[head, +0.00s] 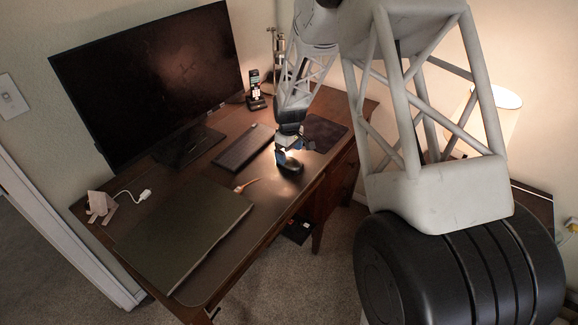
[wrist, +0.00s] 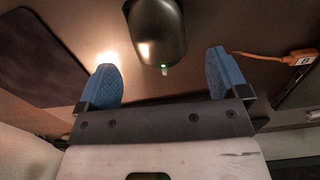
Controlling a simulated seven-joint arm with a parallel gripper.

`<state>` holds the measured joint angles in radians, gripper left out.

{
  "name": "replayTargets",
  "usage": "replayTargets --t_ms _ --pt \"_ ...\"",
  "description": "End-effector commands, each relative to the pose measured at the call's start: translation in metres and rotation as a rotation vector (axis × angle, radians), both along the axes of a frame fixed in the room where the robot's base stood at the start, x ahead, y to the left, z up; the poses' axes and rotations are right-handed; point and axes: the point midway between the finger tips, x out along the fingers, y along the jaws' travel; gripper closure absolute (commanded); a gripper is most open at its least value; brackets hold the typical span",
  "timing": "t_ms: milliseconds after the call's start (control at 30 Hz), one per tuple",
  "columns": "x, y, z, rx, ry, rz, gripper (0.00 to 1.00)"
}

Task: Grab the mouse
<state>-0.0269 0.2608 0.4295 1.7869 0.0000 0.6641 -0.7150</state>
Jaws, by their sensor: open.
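The mouse (wrist: 156,32) is dark and rounded with a small green light at its near end. In the wrist view it lies at the top centre, cut off by the upper edge. My gripper (wrist: 160,66) is open, with its two blue fingertips apart and nothing between them. The mouse lies beyond the fingertips, roughly in line with the gap between them. In the head view my gripper (head: 292,150) is low over the right part of the desk, right at the mouse (head: 290,166), which it partly hides.
An orange cable (wrist: 275,57) lies right of the mouse. A dark mat (wrist: 38,50) is to its left. In the head view a keyboard (head: 243,148), a large monitor (head: 150,80), a phone (head: 255,90) and a closed laptop-like slab (head: 185,232) share the desk.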

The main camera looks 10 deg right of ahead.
Motion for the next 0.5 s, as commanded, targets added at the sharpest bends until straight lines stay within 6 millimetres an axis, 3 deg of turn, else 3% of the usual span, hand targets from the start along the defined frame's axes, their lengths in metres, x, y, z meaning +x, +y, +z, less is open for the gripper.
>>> replayTargets --t_ms 500 --pt "0.000 0.000 -0.047 -0.001 0.002 0.000 0.07"
